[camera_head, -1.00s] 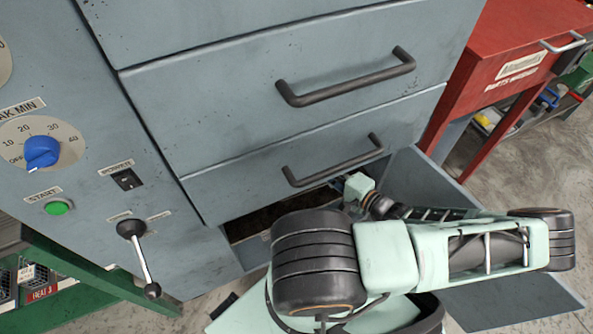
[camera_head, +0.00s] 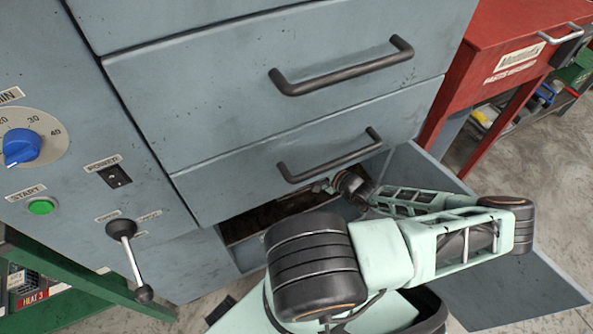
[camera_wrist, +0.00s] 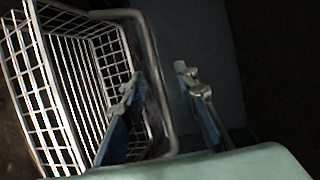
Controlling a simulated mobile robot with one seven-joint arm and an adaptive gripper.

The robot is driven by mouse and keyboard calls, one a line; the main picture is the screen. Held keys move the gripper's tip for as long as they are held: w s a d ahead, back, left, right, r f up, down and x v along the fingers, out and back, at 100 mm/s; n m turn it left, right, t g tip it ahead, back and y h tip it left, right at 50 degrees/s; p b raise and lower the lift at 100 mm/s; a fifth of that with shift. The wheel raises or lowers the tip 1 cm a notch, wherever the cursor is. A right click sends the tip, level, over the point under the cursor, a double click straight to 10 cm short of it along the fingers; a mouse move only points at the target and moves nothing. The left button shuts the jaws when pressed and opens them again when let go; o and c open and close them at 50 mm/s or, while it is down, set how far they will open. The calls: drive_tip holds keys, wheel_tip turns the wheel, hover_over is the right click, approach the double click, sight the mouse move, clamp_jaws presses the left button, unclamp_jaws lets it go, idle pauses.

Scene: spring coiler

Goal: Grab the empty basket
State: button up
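A silver wire basket (camera_wrist: 75,85) fills the left of the wrist view, and I see only bare mesh and nothing in it. Its grey handle (camera_wrist: 152,60) loops out from its right side. My gripper (camera_wrist: 160,100) is open, with one blue finger in front of the basket and the other to the right of the handle. The handle bar runs between the two fingers, with gaps visible. In the head view my gripper reaches into the low opening of the grey cabinet (camera_head: 200,120) and is mostly hidden. The basket does not show there.
A grey door (camera_head: 515,285) stands open at the right of the opening. Two drawer handles (camera_head: 345,68) stick out above my wrist. A red cart (camera_head: 510,55) stands at the right. A lever (camera_head: 130,255) juts out from the control panel at left.

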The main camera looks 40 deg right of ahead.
clamp_jaws()
